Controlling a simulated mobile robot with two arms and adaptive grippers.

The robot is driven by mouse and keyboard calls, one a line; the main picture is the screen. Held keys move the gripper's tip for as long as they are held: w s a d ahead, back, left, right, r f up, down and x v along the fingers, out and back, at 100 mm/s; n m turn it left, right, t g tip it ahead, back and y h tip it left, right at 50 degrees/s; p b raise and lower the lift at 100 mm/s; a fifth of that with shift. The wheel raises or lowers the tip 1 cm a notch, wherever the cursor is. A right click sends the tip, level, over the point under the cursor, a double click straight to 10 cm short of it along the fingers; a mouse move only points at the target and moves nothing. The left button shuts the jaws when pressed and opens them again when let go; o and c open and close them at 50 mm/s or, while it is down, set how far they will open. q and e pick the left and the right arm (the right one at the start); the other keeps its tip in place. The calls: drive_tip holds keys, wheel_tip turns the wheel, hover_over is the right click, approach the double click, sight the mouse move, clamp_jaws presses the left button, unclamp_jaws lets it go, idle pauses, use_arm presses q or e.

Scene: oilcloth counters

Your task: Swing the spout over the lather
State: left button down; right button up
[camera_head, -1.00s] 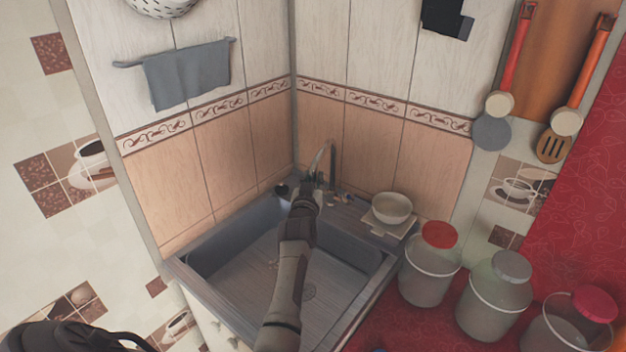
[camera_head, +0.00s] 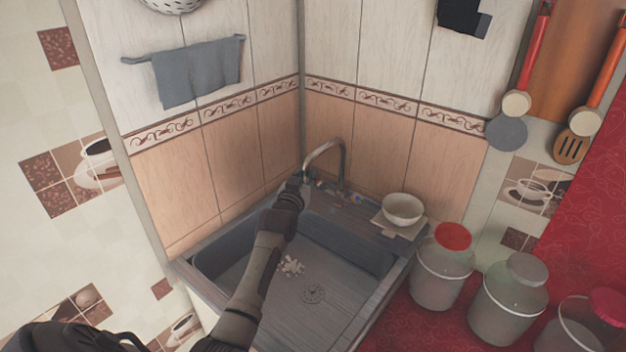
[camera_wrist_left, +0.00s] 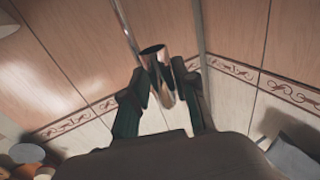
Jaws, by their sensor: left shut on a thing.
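The curved metal spout (camera_head: 326,146) rises from the back of the grey sink (camera_head: 345,235) and arches to the left. My left gripper (camera_head: 299,181) is at its free end. In the left wrist view my left gripper (camera_wrist_left: 158,88) has its two fingers around the shiny spout end (camera_wrist_left: 155,62), one on each side. The white lather (camera_head: 291,265) lies on the basin floor, just right of my left forearm. The spout end is over the basin's back edge, behind the lather. My right gripper is not in view.
A white bowl (camera_head: 403,208) stands on the counter right of the spout. Several lidded jars, one with a red lid (camera_head: 453,237), stand right of the sink. Tiled walls close in behind the spout. The drain (camera_head: 313,294) and right basin floor are clear.

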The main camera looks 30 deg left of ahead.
use_arm(q)
drive_tip(key=a, duration=0.1)
drive_tip(key=a+b, duration=0.1)
drive_tip(key=a, duration=0.3)
drive_tip(key=shift+w+r+b, duration=0.2)
drive_tip(key=shift+w+b, duration=0.15)
drive_tip(key=shift+w, duration=0.05)
drive_tip(key=shift+r, duration=0.1)
drive_tip(key=c, duration=1.2)
unclamp_jaws()
drive_tip(key=shift+o, duration=1.2)
drive_tip(key=shift+a, duration=0.15)
drive_tip(key=shift+s+d, duration=0.15)
drive_tip(key=shift+d, duration=0.05)
drive_tip(key=v, duration=1.2)
